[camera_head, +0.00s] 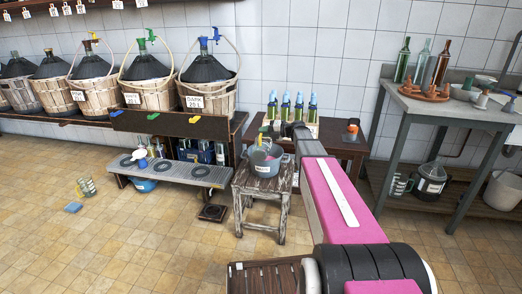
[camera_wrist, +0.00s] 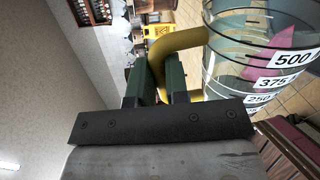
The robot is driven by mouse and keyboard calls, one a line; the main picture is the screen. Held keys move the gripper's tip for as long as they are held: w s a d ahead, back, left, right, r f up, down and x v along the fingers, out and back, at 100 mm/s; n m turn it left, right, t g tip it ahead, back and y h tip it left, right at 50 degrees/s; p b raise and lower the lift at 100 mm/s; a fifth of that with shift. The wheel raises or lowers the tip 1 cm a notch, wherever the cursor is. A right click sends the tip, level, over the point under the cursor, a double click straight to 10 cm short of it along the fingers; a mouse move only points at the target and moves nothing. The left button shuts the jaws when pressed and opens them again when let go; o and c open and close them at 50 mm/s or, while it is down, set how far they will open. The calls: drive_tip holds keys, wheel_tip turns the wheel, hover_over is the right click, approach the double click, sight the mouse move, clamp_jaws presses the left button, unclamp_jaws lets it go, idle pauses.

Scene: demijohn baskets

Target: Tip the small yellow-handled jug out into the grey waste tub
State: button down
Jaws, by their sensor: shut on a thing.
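The small clear jug (camera_wrist: 262,60) with the yellow handle (camera_wrist: 178,45) fills the upper right of the wrist view, showing marks 500, 375 and 250. My gripper (camera_wrist: 160,80) is shut on that handle. In the head view, the grey waste tub (camera_head: 262,169) stands on a worn wooden stool. My gripper (camera_head: 284,131) is small there, just above and right of the tub; the jug is hard to make out over it.
A low grey bench (camera_head: 185,173) stands left of the stool. Small bottles (camera_head: 286,107) stand on a brown table behind. A yellow-and-clear item (camera_head: 86,187) and a blue pad (camera_head: 73,207) lie on the floor at left. A grey workbench (camera_head: 450,111) stands right. The front left floor is clear.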

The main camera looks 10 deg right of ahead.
sight(262, 148)
drive_tip(key=shift+w+r, duration=0.1)
drive_tip(key=shift+w, duration=0.05)
drive_tip(key=shift+s+a+f+n+t, duration=0.15)
drive_tip(key=shift+s+f+n, duration=0.1)
drive_tip(key=shift+s, duration=0.2)
drive_tip(key=shift+s+a+f+n+t, duration=0.15)
drive_tip(key=shift+s+f, duration=0.1)
drive_tip(key=shift+s, duration=0.15)
drive_tip(key=shift+d, duration=0.1)
idle(1.1)
drive_tip(key=s+n, duration=0.1)
drive_tip(key=s, duration=0.1)
drive_tip(key=s+a+r+n, duration=0.1)
drive_tip(key=shift+s+n+t, duration=0.1)
drive_tip(key=shift+n+t, duration=0.2)
drive_tip(key=shift+s+a+r+n, duration=0.15)
drive_tip(key=shift+s+n, duration=0.1)
drive_tip(key=shift+n, duration=0.15)
